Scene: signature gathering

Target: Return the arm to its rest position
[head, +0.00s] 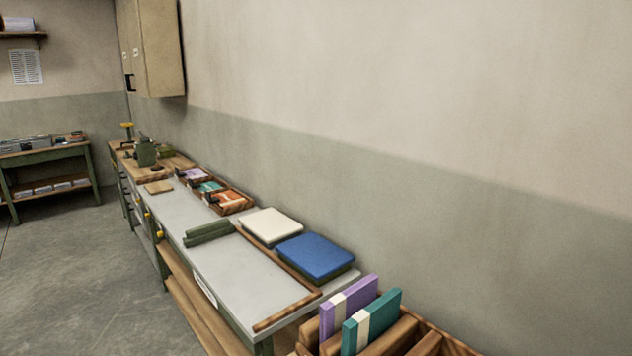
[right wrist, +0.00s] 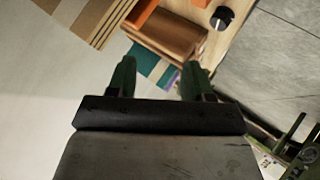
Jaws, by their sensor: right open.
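My right gripper (right wrist: 160,72) shows in the right wrist view, its two dark green fingers spread apart with nothing between them. Past the fingertips, a teal and white item (right wrist: 148,60) lies beside a brown wooden piece (right wrist: 178,32); the distance to them is hard to tell. Neither of my arms shows in the head view, and my left gripper is in no view.
In the head view a long workbench (head: 225,283) runs along the wall. It bears a blue pad (head: 315,256), a white pad (head: 271,226) and small trays (head: 232,203). A wooden rack (head: 440,340) holds a purple book (head: 349,304) and a teal book (head: 372,321). The floor (head: 70,260) at left is clear.

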